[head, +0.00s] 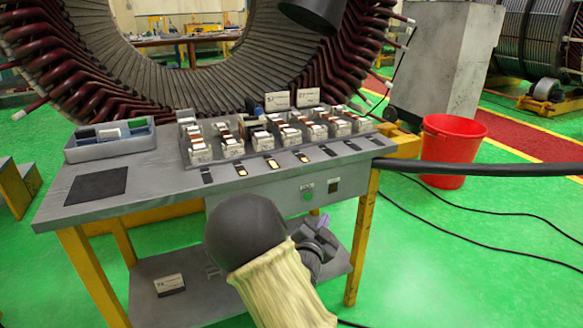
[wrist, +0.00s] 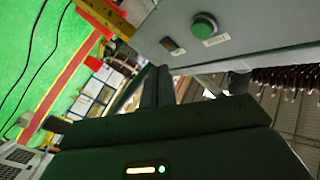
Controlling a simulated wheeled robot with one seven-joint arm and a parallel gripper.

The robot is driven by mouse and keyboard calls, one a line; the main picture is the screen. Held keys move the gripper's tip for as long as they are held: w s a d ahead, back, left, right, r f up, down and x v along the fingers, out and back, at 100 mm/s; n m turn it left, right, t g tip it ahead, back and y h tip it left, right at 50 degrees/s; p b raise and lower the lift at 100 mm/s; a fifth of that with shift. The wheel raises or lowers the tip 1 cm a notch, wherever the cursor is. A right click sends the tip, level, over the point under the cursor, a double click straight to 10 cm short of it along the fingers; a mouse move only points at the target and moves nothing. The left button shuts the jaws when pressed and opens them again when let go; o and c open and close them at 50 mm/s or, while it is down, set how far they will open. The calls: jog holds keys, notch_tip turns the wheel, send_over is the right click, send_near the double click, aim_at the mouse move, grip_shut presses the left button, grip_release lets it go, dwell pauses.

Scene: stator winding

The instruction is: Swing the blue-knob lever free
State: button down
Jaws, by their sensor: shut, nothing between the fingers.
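A small dark-blue part (head: 258,111) shows at the back of the row of components on the bench, beside a white label card; it is too small to tell whether it is the lever's blue knob. No lever arm can be made out. My gripper (head: 318,238) is low in front of the bench, below its front panel, and touches nothing that I can see. In the wrist view its dark fingers (wrist: 156,88) are together and empty, with the grey panel beyond them. My forearm and wrist cover part of the lower shelf.
The grey bench (head: 110,208) carries several terminal-like components (head: 233,147), and a tray (head: 108,142) at its left. Its front panel has a green button (head: 308,196), also in the wrist view (wrist: 204,27). A red bucket (head: 450,150) and a black cable (head: 480,168) are at the right.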

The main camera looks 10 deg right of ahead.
jog(key=s+d+f+n+g+y, duration=0.1)
jog(key=s+f+n+g+y, duration=0.1)
jog(key=s+f+g+y, duration=0.15)
jog(key=s+a+n+g+y, duration=0.1)
jog(key=s+n+g+y, duration=0.3)
jog(key=s+n+g, duration=0.6)
jog(key=s, duration=1.3)
jog(key=shift+s+a+f+n+y, duration=0.25)
jog(key=shift+s+f+n+y, duration=0.05)
jog(key=shift+s+f+y, duration=0.05)
